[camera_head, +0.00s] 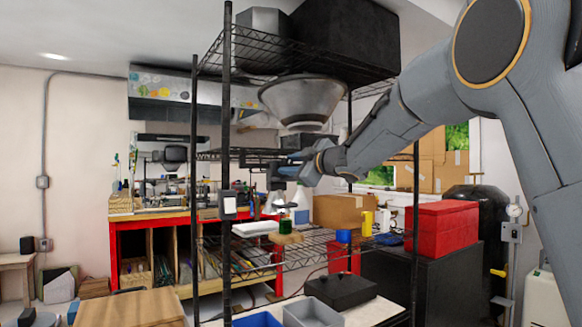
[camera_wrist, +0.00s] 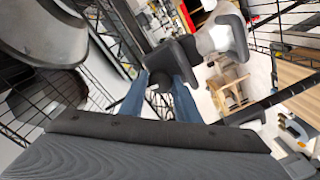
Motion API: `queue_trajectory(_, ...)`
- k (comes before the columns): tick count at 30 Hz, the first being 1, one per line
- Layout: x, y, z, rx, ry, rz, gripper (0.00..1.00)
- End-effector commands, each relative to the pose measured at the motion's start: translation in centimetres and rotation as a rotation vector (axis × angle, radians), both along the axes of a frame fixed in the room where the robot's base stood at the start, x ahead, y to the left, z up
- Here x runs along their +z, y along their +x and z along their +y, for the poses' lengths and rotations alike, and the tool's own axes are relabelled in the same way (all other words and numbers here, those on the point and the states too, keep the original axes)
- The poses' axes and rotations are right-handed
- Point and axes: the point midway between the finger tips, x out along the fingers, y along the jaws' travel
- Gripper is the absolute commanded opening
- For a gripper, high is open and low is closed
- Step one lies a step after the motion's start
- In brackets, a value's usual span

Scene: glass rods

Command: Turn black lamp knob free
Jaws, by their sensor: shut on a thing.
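The black lamp knob (camera_wrist: 160,82) shows in the wrist view as a small dark round piece between the two blue fingers of my gripper (camera_wrist: 160,88). My gripper is shut on the knob. Dark lamp parts (camera_wrist: 176,60) sit just beyond the fingertips, with a pale lamp head (camera_wrist: 215,38) beside them. In the head view my gripper (camera_head: 284,166) is at the wire shelving, below the large grey cone. The knob is too small and covered to make out there. A pale, cone-shaped lamp piece (camera_head: 275,203) hangs beneath the gripper.
The black wire rack (camera_head: 228,150) surrounds the gripper closely with posts and shelves. A large grey cone (camera_head: 303,98) hangs just above it. A cardboard box (camera_head: 342,211), a red box (camera_head: 441,226) and a blue cup (camera_head: 343,236) stand below to the right.

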Motion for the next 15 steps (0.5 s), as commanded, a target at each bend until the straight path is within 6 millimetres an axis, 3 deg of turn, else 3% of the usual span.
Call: queue_trajectory(15,-0.15,0.03,-0.03,-0.001,-0.164,-0.108,0.07)
